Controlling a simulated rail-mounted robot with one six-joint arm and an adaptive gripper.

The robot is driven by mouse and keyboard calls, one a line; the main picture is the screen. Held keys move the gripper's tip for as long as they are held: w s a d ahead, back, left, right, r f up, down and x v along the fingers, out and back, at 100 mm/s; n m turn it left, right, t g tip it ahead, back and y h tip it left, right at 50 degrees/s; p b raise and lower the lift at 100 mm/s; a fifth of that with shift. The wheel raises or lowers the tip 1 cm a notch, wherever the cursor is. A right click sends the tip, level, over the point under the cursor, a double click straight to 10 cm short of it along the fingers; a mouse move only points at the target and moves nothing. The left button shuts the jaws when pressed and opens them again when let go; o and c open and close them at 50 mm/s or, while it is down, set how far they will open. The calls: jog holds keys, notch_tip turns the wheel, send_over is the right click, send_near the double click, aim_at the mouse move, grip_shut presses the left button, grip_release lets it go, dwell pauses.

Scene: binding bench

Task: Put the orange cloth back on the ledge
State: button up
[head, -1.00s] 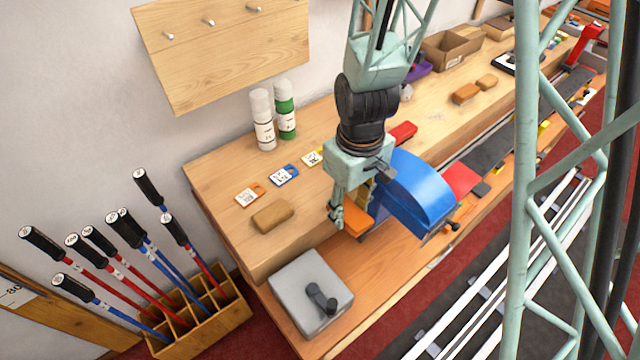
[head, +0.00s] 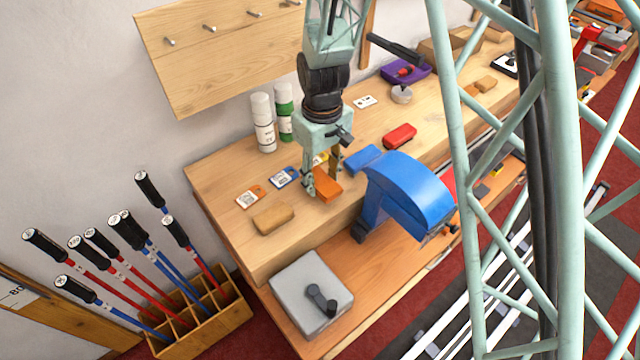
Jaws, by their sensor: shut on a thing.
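The orange cloth (head: 328,188) is a small folded block between the fingers of my gripper (head: 322,184). My gripper is shut on it and points down over the front part of the wooden ledge (head: 225,165). The cloth is at or just above the ledge top; I cannot tell whether it touches. The fingers hide part of the cloth.
A blue machine (head: 408,185) stands close to the right of the cloth, with a blue block (head: 363,158) behind it. A tan block (head: 273,218) and small tags (head: 284,177) lie to the left. Two bottles (head: 263,125) stand behind. A grey box (head: 310,290) sits on the lower bench.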

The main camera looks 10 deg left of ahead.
aim_at(320, 179)
jog(key=shift+w+a, duration=0.15)
jog(key=shift+w+a, duration=0.2)
jog(key=shift+f, duration=1.8)
jog(key=shift+f, duration=0.15)
jog(key=o, duration=0.8)
jog(key=shift+o, duration=0.4)
jog(key=shift+r, duration=6.15)
